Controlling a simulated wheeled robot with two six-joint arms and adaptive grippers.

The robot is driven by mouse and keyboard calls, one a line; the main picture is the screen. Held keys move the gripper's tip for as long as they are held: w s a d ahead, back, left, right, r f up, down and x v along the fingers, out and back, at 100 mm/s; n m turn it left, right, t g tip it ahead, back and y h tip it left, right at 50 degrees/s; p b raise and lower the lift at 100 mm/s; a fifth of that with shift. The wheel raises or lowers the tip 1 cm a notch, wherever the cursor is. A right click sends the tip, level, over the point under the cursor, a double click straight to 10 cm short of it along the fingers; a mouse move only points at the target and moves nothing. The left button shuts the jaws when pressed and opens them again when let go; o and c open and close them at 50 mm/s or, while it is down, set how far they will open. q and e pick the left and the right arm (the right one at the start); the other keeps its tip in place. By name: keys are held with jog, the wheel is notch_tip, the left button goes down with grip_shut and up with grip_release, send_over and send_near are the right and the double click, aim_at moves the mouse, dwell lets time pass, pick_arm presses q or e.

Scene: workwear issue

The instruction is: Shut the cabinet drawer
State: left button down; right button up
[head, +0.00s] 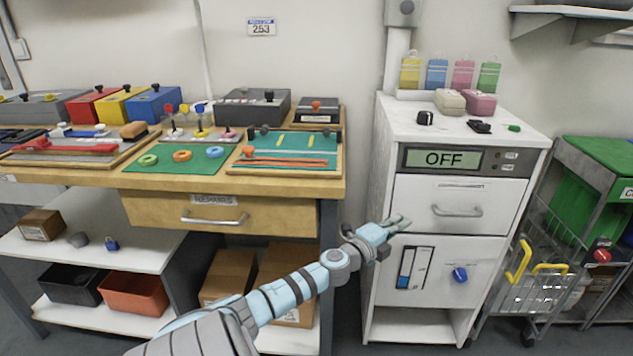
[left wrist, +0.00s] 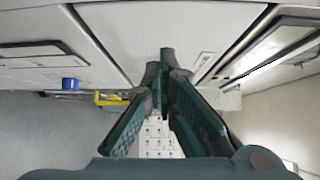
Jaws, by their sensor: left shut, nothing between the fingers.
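The white cabinet (head: 378,180) stands right of the workbench. Its drawer (head: 420,192), with a grey bar handle (head: 457,211), sits below a panel reading OFF (head: 452,159). The drawer front looks close to flush; I cannot tell whether a small gap remains. My left gripper (head: 403,221) is shut and empty, at the lower left part of the drawer front; contact is not clear. In the left wrist view the shut fingertips (left wrist: 164,72) lie close to the white drawer front (left wrist: 165,25). My right gripper is out of view.
Below the drawer is a panel with a blue knob (head: 460,275). Small items and coloured tags stand on the cabinet top. A wire cart (head: 530,290) with yellow handles is at the right. The workbench (head: 330,190) is close on the left.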

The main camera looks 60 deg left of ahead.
pick_arm(q)
jog(key=s+d+p, duration=0.1)
jog(key=s+d, duration=0.3)
jog(key=s, duration=0.4)
jog(key=s+d+p, duration=0.1)
jog(key=s+d, duration=0.4)
jog(key=s, duration=0.3)
jog(key=s+a+f+n+g, duration=0.2)
jog(key=s+f+n+g, duration=0.1)
jog(key=f, duration=0.6)
jog(key=s+a+f+n+g+y+p, duration=0.1)
jog(key=s+a+f+n+g, duration=0.1)
jog(key=f, duration=0.8)
jog(key=s+a+f+n+g+y, duration=0.1)
jog(key=s+a+f+n+g, duration=0.1)
jog(key=s+f+g, duration=0.3)
notch_tip(320, 180, down, 4)
jog(key=shift+s+a+f+n+p, duration=0.15)
jog(key=shift+s+n+p, duration=0.25)
jog(key=shift+s+n, duration=0.4)
jog(key=shift+w, duration=0.1)
